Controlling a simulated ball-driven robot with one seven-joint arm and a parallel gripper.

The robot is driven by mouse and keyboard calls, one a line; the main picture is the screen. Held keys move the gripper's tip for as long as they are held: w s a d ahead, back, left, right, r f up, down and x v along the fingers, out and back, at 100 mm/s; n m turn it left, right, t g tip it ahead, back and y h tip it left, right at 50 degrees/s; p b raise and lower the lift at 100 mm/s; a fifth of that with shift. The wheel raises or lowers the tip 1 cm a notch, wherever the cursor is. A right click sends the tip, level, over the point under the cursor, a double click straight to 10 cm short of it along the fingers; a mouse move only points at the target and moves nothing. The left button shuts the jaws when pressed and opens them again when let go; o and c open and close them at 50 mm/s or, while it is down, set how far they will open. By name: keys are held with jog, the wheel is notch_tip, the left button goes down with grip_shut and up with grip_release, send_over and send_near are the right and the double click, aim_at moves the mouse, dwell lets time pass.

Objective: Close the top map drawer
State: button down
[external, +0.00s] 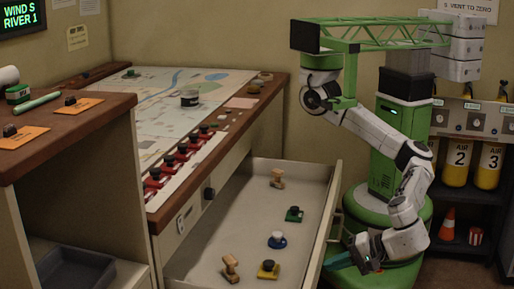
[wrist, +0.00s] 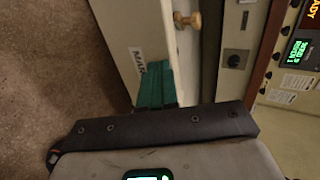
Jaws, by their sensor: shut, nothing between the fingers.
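The top map drawer (external: 205,262) is pulled far out of the map table and stands open. Its front panel (external: 329,222) faces right, with a handle on its outer face. My gripper (external: 332,261) is low at the outer side of this front, near its lower end in the picture. In the wrist view the shut teal fingers (wrist: 153,84) are beside the cream drawer front (wrist: 125,30) and its label (wrist: 136,61). I cannot tell whether they touch it. The fingers hold nothing.
Several stamps lie in the drawer, including a green one (external: 294,214) and a yellow one (external: 268,269). The map table (external: 262,103) is at left. A shelf with yellow cylinders (external: 456,163) and a traffic cone (external: 447,223) stands behind my base.

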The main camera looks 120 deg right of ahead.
jog(key=shift+w+d, duration=0.45)
jog(key=shift+d, duration=0.05)
jog(key=shift+w+d+r+p, duration=0.1)
jog(key=shift+w+d+p, duration=0.25)
jog(key=w+d+p, duration=1.5)
jog(key=w+d, duration=0.7)
jog(key=shift+w, duration=0.15)
jog(key=shift+d, duration=0.1)
